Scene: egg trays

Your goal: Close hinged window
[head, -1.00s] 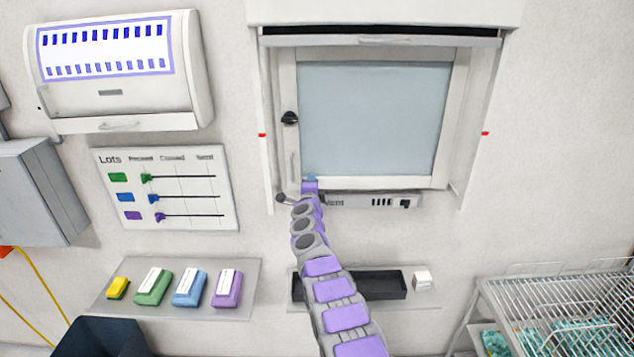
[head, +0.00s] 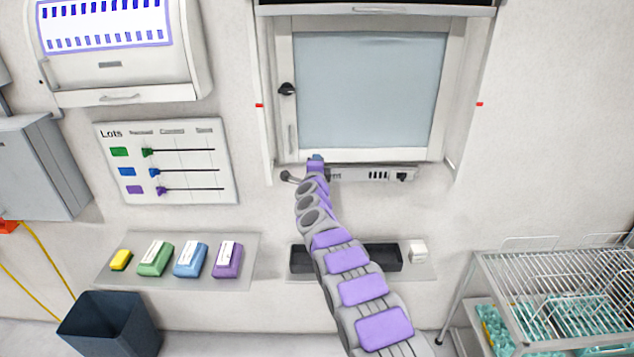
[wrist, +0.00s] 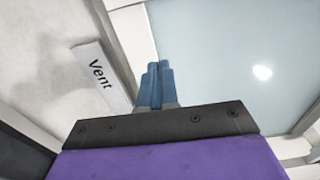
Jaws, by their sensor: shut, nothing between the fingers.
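The hinged window (head: 372,92) is a pale blue-grey pane in a white frame on the wall, with a dark knob (head: 287,89) on its left side. It appears flush or nearly flush in its surround; I cannot tell whether it is fully closed. My gripper (head: 316,158) is at the lower left of the window frame, just above the panel marked Vent (head: 372,174). In the wrist view the blue fingers (wrist: 157,80) are together and empty, in front of the frame's edge and the pane (wrist: 235,60). Contact with the frame is unclear.
A raised shutter (head: 375,9) hangs above the window. A lots board (head: 168,190) and a shelf with coloured blocks (head: 250,240) are at left. A dark bin (head: 110,325) stands below. A dark tray (head: 385,258) lies below the window, and a wire rack (head: 560,290) stands right.

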